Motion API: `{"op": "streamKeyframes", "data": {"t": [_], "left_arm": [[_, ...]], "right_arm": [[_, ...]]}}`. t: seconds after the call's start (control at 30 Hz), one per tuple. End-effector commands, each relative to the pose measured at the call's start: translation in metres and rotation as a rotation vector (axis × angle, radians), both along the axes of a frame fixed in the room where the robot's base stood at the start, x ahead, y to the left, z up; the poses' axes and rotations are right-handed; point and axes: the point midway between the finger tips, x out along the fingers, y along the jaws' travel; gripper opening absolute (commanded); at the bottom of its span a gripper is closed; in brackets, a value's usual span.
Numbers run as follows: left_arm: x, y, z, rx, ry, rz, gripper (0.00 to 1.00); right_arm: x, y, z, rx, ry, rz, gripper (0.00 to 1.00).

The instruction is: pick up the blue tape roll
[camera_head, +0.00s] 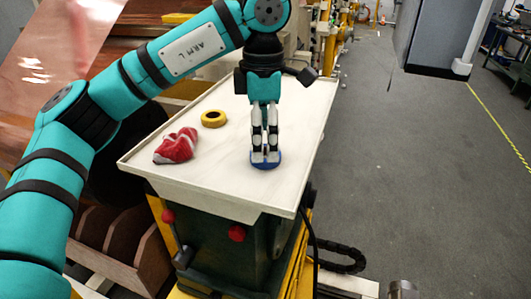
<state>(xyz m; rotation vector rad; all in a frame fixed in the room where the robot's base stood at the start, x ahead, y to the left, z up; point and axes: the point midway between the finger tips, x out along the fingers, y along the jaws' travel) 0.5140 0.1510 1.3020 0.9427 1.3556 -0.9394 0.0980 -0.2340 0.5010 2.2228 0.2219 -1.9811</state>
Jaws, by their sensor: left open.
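The blue tape roll (266,166) lies flat on the white tabletop (222,186), right of the middle. My left gripper (265,156) points straight down over it, with its fingertips at the roll. The fingers are open, with a narrow gap between them, and they hide part of the roll. I cannot tell whether they touch it. My right gripper is not in view.
A yellow tape roll (214,118) lies on the table left of the gripper. A crumpled red and white cloth-like item (176,146) lies near the left edge. The table's front right is bare. Grey floor (420,180) is open on the right.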

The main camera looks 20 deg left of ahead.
Motion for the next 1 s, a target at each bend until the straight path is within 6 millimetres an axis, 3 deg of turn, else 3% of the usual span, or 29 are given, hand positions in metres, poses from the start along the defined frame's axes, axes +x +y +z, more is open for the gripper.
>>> {"op": "streamKeyframes", "data": {"t": [0.03,0.2,0.5,0.9,1.0], "left_arm": [[0.001,0.003,-0.004,0.001,0.006,0.002,0.82],[0.002,0.003,-0.028,0.001,0.004,0.001,0.82],[0.003,0.003,-0.035,0.001,0.001,0.001,0.82],[0.003,0.003,-0.035,0.001,0.001,0.001,0.3],[0.003,0.003,-0.034,0.0,0.001,0.001,0.22]], "right_arm": [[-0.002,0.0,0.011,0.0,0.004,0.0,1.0],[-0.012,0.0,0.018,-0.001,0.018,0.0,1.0],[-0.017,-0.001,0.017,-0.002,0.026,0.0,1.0],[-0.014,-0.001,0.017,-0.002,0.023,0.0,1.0],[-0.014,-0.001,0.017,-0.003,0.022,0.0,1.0]]}}
